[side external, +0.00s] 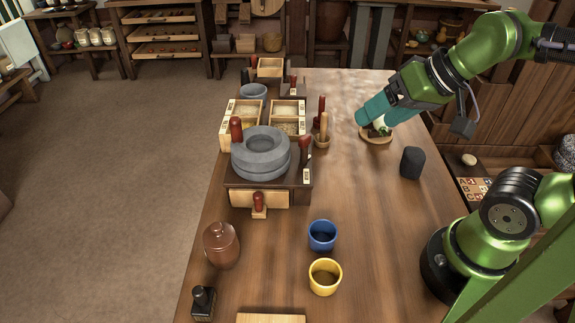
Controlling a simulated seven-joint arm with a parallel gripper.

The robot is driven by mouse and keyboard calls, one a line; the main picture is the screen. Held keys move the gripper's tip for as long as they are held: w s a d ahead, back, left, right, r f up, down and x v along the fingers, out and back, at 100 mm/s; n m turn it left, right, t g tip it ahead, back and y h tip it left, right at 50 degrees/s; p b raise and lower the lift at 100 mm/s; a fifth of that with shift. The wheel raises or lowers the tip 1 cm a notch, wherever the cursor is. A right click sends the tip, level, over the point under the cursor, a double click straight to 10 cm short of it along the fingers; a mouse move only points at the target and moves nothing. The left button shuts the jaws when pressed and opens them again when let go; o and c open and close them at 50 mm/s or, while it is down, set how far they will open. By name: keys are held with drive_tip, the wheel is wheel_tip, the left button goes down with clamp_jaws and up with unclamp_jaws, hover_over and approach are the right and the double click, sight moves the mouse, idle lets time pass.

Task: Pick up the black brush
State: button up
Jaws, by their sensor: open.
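No thing in the side external view is clearly a black brush. A slim dark upright item with a reddish top (306,150), beside the right of the stone quern (262,150), could be one, but it is too small to tell. My gripper (372,122), with teal fingers, is open at the right-back of the table, pointing down. It is low over a round wooden dish (376,138) with a small pale and dark thing on it. The fingers partly hide that thing, and I cannot tell whether they touch it. My gripper is apart from the quern.
A dark cylinder (411,162) stands to the right of the dish. A blue cup (322,235), yellow cup (325,276), brown lidded jar (221,245) and small black bottle (203,303) stand in front. Divided wooden trays (228,124) are behind the quern. The table's middle right is clear.

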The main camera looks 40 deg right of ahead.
drive_tip(key=shift+a, duration=0.1)
drive_tip(key=shift+c, duration=0.4)
drive_tip(key=n+g+h, duration=0.2)
drive_tip(key=n+g, duration=0.5)
drive_tip(key=n, duration=1.9)
hover_over(203, 301)
wheel_tip(203, 301, down, 9)
drive_tip(key=r+n, duration=0.2)
drive_tip(key=n, duration=0.3)
drive_tip(key=f, duration=0.7)
drive_tip(key=w+f, duration=0.1)
drive_tip(key=f, duration=0.3)
drive_tip(key=shift+a+f, duration=0.1)
drive_tip(key=shift+f, duration=3)
